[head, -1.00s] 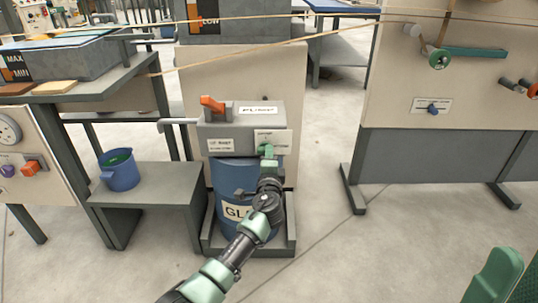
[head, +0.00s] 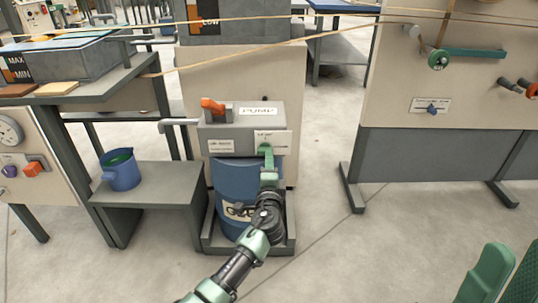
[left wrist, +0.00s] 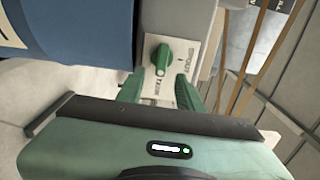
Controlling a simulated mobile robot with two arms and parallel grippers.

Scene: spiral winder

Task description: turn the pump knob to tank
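The pump knob (left wrist: 163,59) is a small green handle on a pale plate with "SPOUT" lettering and a second word. It is on the front of the grey pump box (head: 222,132), and shows as a small green spot in the head view (head: 265,148). My left gripper (left wrist: 160,92) is open in the left wrist view, its two green fingers apart on either side of the knob's lower end. I cannot tell whether they touch it. In the head view my left gripper (head: 268,165) is just below the knob. Green parts of my right arm show at lower right; its grip is unclear.
A blue drum (head: 233,178) stands under the pump box. An orange lever (head: 213,105) is on top of the box. A blue mug (head: 119,170) stands on a grey bench (head: 160,190) at left. A pale machine panel (head: 455,100) is at right, with clear floor between.

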